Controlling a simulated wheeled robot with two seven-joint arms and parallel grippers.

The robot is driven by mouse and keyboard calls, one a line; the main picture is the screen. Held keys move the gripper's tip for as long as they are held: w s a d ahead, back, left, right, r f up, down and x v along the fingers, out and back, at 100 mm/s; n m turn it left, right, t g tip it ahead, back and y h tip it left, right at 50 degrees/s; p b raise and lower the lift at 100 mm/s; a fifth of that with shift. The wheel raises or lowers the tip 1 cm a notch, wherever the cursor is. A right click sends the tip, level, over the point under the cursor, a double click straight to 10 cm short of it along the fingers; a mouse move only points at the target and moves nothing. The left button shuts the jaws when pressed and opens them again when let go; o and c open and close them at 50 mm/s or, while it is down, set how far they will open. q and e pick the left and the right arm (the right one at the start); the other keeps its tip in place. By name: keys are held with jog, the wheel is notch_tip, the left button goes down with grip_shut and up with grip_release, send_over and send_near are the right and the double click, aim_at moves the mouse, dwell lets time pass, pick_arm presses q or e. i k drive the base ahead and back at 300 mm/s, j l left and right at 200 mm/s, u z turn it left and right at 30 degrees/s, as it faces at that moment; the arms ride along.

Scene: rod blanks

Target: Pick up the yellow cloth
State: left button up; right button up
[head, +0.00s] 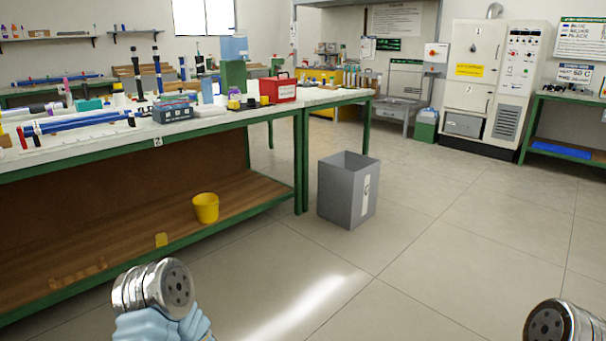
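Chrome joints of my arms show at the bottom left and bottom right corner, with a light blue part under the left one. The fingers of both grippers are out of view.
The bench (225,117) holds racks, bottles, blue rods and a red box (279,88) on top. A grey open bin (347,190) stands on the floor by its right end. A white cabinet (487,75) is at the back. The floor at centre and right is clear.

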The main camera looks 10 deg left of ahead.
aim_at(161, 240)
jog(key=i+u, duration=0.2)
jog(key=i, duration=0.65)
jog(key=i+u, duration=0.2)
jog(key=i, duration=0.6)
jog(key=i+u, duration=0.35)
jog(key=i, duration=0.15)
jog(key=i+l+u, duration=0.2)
jog(key=i+u, duration=0.15)
jog(key=i, duration=0.15)
jog(key=i+l+u, duration=0.35)
jog(key=i, duration=0.15)
jog(key=i+l+u, duration=0.25)
jog(key=i, duration=0.2)
jog(key=i+l+u, duration=0.3)
jog(key=i, duration=0.15)
